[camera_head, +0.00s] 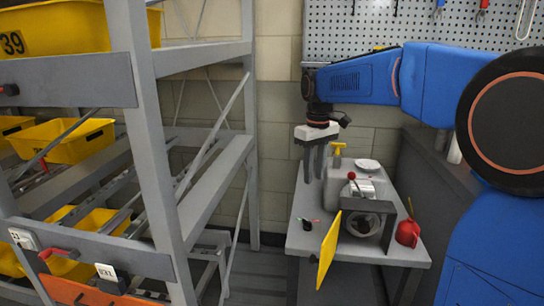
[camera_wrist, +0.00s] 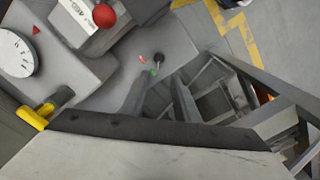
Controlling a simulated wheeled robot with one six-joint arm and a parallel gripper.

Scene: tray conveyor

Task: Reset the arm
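My gripper (camera_head: 314,168) hangs from the blue arm in the middle of the head view, above the back left part of the grey workbench (camera_head: 302,238). Its two fingers point down with a gap between them, and no object shows in the gap.
A grey machine with a red knob (camera_head: 352,176), a yellow panel (camera_head: 328,250), a red oil can (camera_head: 408,232) and a white dial (camera_wrist: 16,54) are on the bench. A rack with yellow bins (camera_head: 64,141) stands left. A pegboard (camera_head: 420,28) is behind.

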